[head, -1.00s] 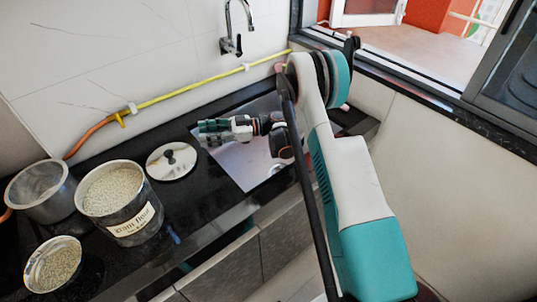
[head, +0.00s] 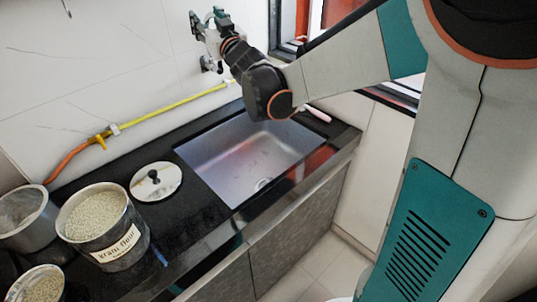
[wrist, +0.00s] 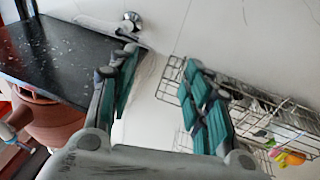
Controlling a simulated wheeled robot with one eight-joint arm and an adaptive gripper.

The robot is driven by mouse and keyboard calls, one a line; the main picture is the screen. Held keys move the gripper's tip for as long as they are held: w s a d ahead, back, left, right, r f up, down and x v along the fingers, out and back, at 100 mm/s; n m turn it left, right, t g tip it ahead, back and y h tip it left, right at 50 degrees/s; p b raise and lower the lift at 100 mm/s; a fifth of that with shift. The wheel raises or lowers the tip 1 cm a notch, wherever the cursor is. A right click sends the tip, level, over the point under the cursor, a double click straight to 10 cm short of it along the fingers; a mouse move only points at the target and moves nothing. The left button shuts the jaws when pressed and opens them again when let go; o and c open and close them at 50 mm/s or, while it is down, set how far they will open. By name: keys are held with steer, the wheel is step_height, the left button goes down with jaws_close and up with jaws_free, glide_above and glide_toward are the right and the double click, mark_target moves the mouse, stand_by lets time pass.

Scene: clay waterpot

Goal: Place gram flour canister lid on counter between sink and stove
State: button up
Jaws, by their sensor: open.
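The canister lid (head: 156,182), a round silver disc with a dark knob, lies flat on the black counter (head: 190,225) between the canister and the sink (head: 240,150). The gram flour canister (head: 100,225) stands open to the lid's left, filled with pale grains, its label facing front. My gripper (head: 207,20) is raised near the wall above the back of the sink, well away from the lid. In the wrist view my gripper (wrist: 165,90) has its teal fingers spread with nothing between them. The stove is not clearly visible.
A grey metal pot (head: 28,215) and a smaller container of grains (head: 38,285) stand left of the canister. A yellow and orange gas hose (head: 150,115) runs along the wall. A wire rack (wrist: 245,110) with items hangs on the wall in the wrist view.

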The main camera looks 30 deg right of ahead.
steer(key=s+d+f+m+g+h, duration=0.1)
steer(key=s+d+f+g+h, duration=0.1)
steer(key=s, duration=0.4)
steer(key=s+d+f+m+g+h, duration=0.1)
steer(key=s+f+m+g+h, duration=0.15)
steer(key=s, duration=0.35)
steer(key=s+a+f+g+y, duration=0.1)
steer(key=s+a+f+g, duration=0.1)
steer(key=s+f, duration=0.3)
steer(key=s+a+f+n+g+y, duration=0.1)
steer(key=s+f, duration=0.5)
steer(key=s, duration=0.6)
steer(key=s+a+f+n+g+y, duration=0.1)
steer(key=s+a+f+g, duration=0.2)
steer(key=s+f+g, duration=0.2)
steer(key=s+f, duration=0.1)
steer(key=s, duration=0.2)
steer(key=shift+s, duration=0.35)
steer(key=shift+a+n+g, duration=0.1)
steer(key=shift+n+g, duration=0.15)
steer(key=shift+c, duration=0.2)
